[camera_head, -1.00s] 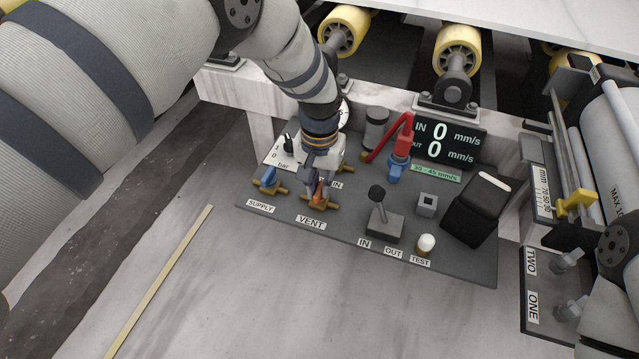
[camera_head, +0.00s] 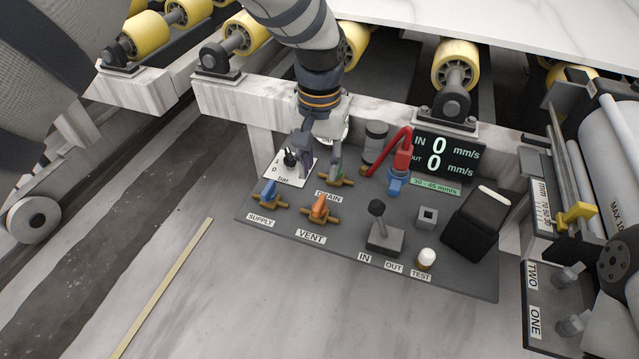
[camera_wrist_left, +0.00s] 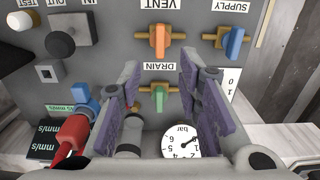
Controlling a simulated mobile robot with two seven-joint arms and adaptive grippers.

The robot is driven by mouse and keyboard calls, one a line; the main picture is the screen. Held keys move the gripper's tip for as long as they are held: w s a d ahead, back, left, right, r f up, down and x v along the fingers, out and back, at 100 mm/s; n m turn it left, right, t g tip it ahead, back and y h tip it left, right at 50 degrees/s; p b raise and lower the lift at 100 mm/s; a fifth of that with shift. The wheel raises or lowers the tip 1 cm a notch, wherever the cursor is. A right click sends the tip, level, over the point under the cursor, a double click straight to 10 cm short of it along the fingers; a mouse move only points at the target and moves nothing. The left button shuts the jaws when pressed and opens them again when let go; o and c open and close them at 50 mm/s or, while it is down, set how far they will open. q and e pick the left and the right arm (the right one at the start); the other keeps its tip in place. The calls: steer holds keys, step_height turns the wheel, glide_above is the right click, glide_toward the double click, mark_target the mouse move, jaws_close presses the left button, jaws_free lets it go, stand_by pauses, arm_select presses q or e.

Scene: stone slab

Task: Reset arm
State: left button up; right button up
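My left gripper (camera_head: 320,160) reaches down from the top over the back left of the grey control panel (camera_head: 335,243). In the left wrist view its two purple-padded fingers (camera_wrist_left: 160,78) are spread, with nothing held between them. The green-handled DRAIN valve (camera_wrist_left: 159,98) shows in the gap between the fingers; its handle (camera_head: 345,179) is partly visible in the head view. The orange VENT valve (camera_head: 319,207) and blue SUPPLY valve (camera_head: 269,190) stand clear in front of the gripper. My right gripper is not in view.
A round bar gauge (camera_wrist_left: 188,141) stands behind the DRAIN valve. A red-and-blue lever (camera_head: 401,160), a black joystick (camera_head: 378,210), a white TEST button (camera_head: 427,257) and a display reading 0 and 0 (camera_head: 450,153) are close by. Yellow rollers (camera_head: 456,62) lie behind.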

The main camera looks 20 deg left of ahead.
arm_select(q)
steer(key=shift+r, duration=0.7)
steer(key=s+a+f+g+p, duration=0.1)
steer(key=s+a+f+p, duration=0.1)
steer(key=s+f, duration=0.65)
steer(key=s+a+f+g+p, duration=0.1)
steer(key=s+a+f, duration=0.35)
steer(key=s, duration=0.75)
steer(key=s+a+p, duration=0.1)
steer(key=s+p, duration=0.1)
steer(key=s, duration=2.2)
steer(key=shift+a+r+n+p, duration=0.15)
steer(key=shift+r+n+p, duration=0.05)
steer(key=shift+n+p, duration=0.15)
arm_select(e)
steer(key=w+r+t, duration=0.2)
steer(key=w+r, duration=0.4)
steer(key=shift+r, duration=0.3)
arm_select(q)
steer(key=shift+w, duration=0.1)
